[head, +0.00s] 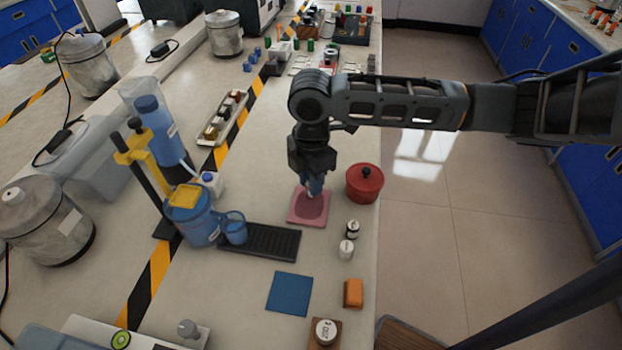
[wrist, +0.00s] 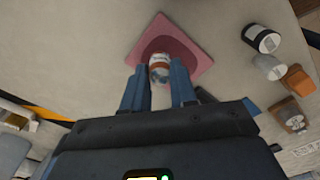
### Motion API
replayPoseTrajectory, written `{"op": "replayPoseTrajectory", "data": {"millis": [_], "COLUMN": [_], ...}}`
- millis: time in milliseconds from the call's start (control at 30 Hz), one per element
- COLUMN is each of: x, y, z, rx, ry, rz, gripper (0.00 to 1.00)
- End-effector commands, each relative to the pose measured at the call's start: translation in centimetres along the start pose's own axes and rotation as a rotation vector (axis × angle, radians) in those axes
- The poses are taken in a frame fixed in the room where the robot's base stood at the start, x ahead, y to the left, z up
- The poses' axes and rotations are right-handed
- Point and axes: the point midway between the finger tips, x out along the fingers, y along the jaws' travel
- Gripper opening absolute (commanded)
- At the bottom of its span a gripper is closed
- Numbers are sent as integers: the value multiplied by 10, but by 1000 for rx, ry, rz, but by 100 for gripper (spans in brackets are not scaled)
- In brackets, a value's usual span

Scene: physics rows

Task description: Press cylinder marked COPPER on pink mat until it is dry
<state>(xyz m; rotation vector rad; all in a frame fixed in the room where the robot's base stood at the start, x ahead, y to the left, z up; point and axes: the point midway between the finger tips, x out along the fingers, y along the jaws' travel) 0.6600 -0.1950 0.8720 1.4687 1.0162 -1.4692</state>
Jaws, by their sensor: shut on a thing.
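The pink mat (head: 295,219) lies on the bench near its right edge, with a darker round patch in its middle. It also shows in the wrist view (wrist: 196,56). My gripper (head: 313,188) points down over the mat and is shut on a small cylinder (wrist: 160,70). The cylinder has a white top and an orange and blue side; I cannot read its marking. In the head view my fingers mostly hide it. It is over the darker patch; I cannot tell whether it touches the mat.
A red lidded pot (head: 366,187) stands close right of the mat. Two small cylinders, one dark-sided (head: 352,230) and one pale (head: 346,249), stand nearer. A black grooved tray (head: 262,242), a blue mat (head: 289,294) and an orange block (head: 353,293) lie around. Bare bench lies between them.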

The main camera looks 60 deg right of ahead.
Motion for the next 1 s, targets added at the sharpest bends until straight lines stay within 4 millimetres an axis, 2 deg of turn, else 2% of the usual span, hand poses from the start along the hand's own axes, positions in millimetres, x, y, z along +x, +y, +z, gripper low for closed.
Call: {"op": "replayPoseTrajectory", "data": {"millis": [1000], "x": [10], "y": [0], "z": [0], "rx": [0], "ry": [0], "rz": [0], "gripper": [0]}}
